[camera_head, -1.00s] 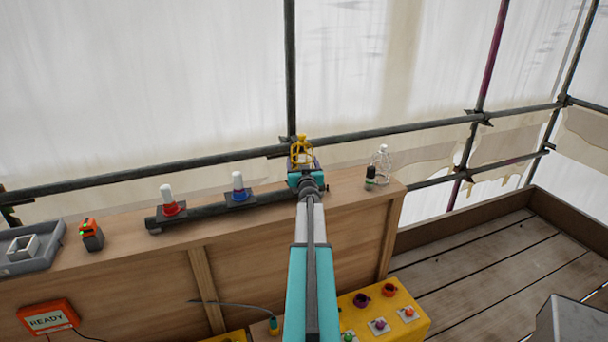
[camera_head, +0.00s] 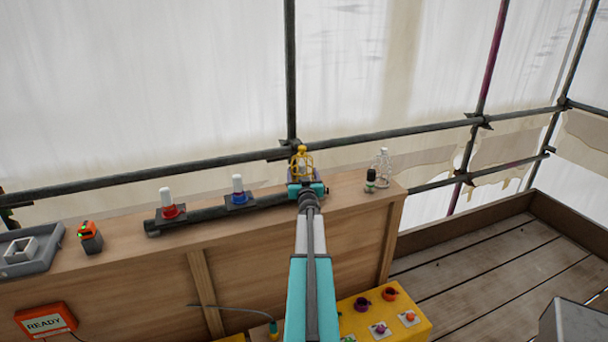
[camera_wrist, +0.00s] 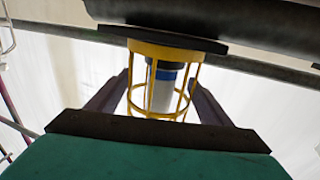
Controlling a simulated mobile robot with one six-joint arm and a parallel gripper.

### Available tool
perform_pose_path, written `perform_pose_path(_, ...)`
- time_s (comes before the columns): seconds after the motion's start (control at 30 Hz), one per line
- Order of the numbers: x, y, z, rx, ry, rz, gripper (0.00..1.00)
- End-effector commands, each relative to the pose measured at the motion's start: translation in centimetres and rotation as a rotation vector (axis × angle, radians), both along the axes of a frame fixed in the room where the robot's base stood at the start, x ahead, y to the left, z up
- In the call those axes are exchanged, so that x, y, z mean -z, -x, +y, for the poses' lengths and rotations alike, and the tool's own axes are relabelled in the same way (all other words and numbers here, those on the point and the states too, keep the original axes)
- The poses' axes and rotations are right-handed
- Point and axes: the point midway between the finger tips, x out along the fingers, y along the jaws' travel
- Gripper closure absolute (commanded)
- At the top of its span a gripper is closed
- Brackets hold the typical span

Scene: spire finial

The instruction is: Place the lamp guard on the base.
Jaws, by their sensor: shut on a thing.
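The yellow wire lamp guard (camera_head: 302,161) is at the bar's right end in the head view. My gripper (camera_head: 304,180) is shut on it. In the wrist view, which looks inverted, my dark fingers flank the guard's cage (camera_wrist: 197,84). A white lamp with a blue band (camera_wrist: 162,88) stands inside the cage. The guard's wide yellow ring lies against or very close to the dark base plate (camera_wrist: 205,43); I cannot tell if it touches. My gripper and arm hide most of this base in the head view.
A red-based lamp (camera_head: 168,203) and a blue-based lamp (camera_head: 239,190) stand on the bar to the left. Scaffold pipes (camera_head: 210,167) run close behind the ledge.

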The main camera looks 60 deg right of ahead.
Motion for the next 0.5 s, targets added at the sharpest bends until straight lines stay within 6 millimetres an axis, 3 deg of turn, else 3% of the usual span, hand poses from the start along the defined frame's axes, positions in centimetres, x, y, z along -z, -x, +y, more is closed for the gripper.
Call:
perform_pose_path(0.27,0.33,0.02,-0.01,0.0,0.0,0.0,0.5)
perform_pose_path(0.3,0.28,0.02,-0.01,0.0,0.0,0.0,0.22)
perform_pose_path(0.4,0.27,0.02,-0.02,0.0,0.0,0.0,0.08)
perform_pose_path(0.5,0.27,0.03,-0.03,0.0,0.0,0.0,0.08)
